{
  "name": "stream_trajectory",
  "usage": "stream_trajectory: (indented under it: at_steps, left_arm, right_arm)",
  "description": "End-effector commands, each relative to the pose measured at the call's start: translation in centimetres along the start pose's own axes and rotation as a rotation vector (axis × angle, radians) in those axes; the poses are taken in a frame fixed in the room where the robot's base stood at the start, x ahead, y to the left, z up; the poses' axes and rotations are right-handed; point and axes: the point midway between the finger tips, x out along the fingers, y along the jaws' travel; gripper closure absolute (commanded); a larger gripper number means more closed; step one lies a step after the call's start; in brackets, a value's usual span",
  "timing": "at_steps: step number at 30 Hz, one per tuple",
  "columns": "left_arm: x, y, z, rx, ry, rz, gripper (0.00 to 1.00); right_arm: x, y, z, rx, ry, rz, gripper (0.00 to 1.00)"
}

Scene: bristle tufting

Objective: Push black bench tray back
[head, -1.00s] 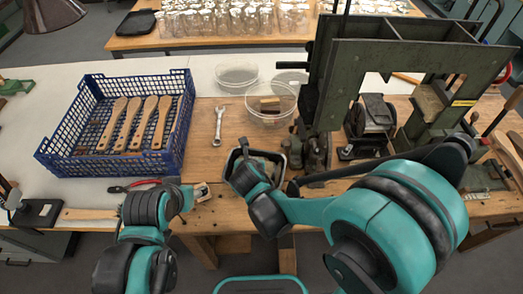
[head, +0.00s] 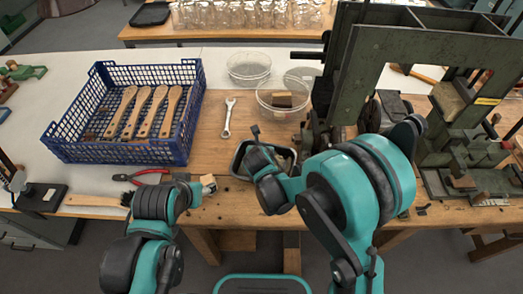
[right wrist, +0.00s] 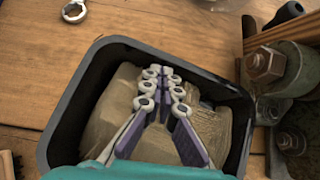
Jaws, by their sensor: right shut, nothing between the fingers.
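The black bench tray (head: 236,163) sits near the front edge of the wooden bench, partly hidden by my right arm in the head view. In the right wrist view the black tray (right wrist: 57,128) holds a crumpled brownish, translucent material. My right gripper (right wrist: 162,72) is shut and empty, over the tray's inside, with its fingertips towards the far wall. I cannot tell whether it touches the tray.
A green press (head: 352,75) stands close on the right. A blue crate (head: 122,153) with wooden handles is at left. Bare bench lies between crate and tray.

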Motion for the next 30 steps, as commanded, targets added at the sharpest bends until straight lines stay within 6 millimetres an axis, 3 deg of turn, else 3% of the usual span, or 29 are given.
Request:
stream_trajectory:
  at_steps: [5, 15, 25, 30]
  left_arm:
    - [0.0, 0.0, 0.0, 0.000, 0.000, 0.000, 0.44]
    - [0.2, 0.0, 0.1, 0.000, 0.000, 0.000, 0.44]
    - [0.0, 0.0, 0.0, 0.000, 0.000, 0.000, 0.44]
    - [-1.2, 0.0, -0.8, 0.000, 0.000, 0.000, 0.44]
  right_arm:
    - [0.1, 0.0, 0.1, 0.001, 0.000, -0.001, 1.00]
    - [2.7, -0.1, 2.7, 0.001, 0.001, -0.001, 1.00]
    - [2.3, 0.1, 2.8, 0.000, 0.000, 0.000, 1.00]
    - [0.3, 0.7, 3.6, 0.000, 0.000, -0.002, 1.00]
